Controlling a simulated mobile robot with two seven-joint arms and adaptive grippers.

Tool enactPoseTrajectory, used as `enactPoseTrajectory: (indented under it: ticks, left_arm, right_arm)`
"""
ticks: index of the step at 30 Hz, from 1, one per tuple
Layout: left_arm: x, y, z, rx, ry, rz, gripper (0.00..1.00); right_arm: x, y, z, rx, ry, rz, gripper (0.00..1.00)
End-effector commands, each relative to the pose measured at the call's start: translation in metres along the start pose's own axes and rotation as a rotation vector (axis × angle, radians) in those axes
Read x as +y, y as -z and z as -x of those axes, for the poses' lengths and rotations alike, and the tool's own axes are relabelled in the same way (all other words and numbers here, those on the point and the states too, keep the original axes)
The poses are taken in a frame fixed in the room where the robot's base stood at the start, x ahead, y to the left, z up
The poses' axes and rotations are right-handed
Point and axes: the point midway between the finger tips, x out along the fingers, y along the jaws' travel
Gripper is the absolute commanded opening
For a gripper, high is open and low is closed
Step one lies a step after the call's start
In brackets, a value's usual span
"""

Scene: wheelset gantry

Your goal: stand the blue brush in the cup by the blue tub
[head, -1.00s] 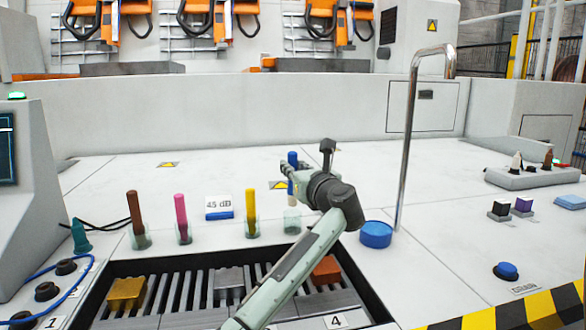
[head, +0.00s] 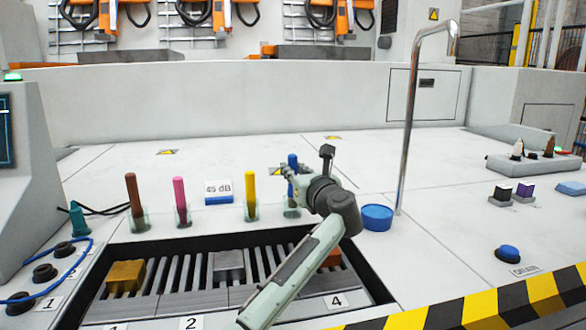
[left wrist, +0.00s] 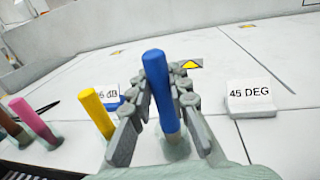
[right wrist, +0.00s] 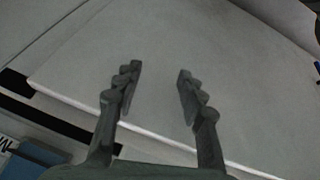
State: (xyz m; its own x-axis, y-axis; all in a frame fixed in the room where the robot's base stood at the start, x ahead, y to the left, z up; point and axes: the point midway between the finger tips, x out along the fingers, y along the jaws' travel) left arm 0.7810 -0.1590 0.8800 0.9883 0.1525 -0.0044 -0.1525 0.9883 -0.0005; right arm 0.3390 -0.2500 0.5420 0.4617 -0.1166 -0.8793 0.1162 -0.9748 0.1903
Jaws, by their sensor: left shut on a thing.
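The blue brush (head: 292,174) stands upright between the fingers of my left gripper (head: 289,172), which is shut on it. The left wrist view also shows the blue brush (left wrist: 160,88) between the fingers. A clear cup (head: 291,209) is right below, beside the blue tub (head: 377,216). The brush's lower end appears to be inside the cup; in the left wrist view the cup's rim (left wrist: 178,152) is around it. Whether the brush touches the cup's bottom is hidden. My right gripper (right wrist: 154,88) shows only in the right wrist view, open and empty over a pale surface.
Brown (head: 133,192), pink (head: 180,195) and yellow (head: 250,188) brushes stand in their own clear cups to the left. A slatted pit (head: 190,272) lies in front. A tall bent metal pipe (head: 410,120) rises behind the tub.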

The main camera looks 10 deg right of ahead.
Motion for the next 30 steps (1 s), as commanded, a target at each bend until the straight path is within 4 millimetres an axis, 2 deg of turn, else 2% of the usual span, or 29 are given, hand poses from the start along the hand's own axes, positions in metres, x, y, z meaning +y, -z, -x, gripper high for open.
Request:
enactPoseTrajectory:
  ticks: [10, 11, 16, 26, 30]
  left_arm:
    - [0.0, 0.001, 0.0, 0.0, 0.0, 0.0, 0.0]
    - [0.0, 0.001, 0.0, 0.0, 0.0, 0.0, 0.2]
    - [0.0, 0.001, 0.0, 0.0, 0.0, 0.0, 0.41]
    - [0.0, 0.001, 0.002, 0.001, 0.0, 0.001, 0.41]
    - [-0.001, 0.003, 0.016, 0.001, 0.003, 0.002, 0.41]
  right_arm:
    - [-0.002, 0.002, 0.0, 0.007, 0.004, 0.002, 0.4]
    - [-0.002, 0.002, 0.0, 0.007, 0.004, 0.002, 0.4]
    - [-0.002, 0.002, 0.001, 0.008, 0.004, 0.002, 0.4]
    - [-0.002, 0.004, 0.002, 0.013, 0.005, -0.002, 0.4]
    - [-0.002, 0.003, 0.001, 0.011, 0.005, -0.001, 0.4]
